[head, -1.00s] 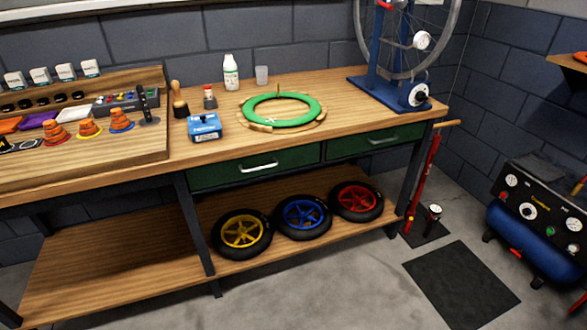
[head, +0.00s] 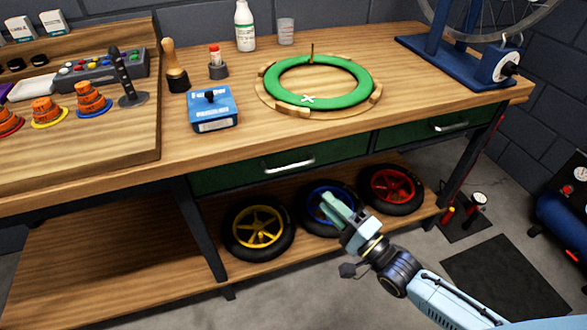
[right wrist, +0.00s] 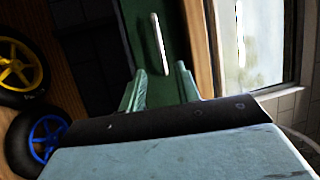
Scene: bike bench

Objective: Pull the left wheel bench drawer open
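The left drawer (head: 230,178) is a green front under the bench top with a silver bar handle (head: 290,163). It looks shut. The handle also shows in the right wrist view (right wrist: 160,44), ahead of the fingers and apart from them. My right gripper (head: 335,208) is in front of the lower shelf, below and to the right of the handle. In the right wrist view its two green fingers (right wrist: 160,88) stand apart with nothing between them. My left gripper is in neither view.
A second green drawer (head: 425,131) is to the right. A green ring (head: 318,84) and a blue box (head: 212,108) are on the bench top.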

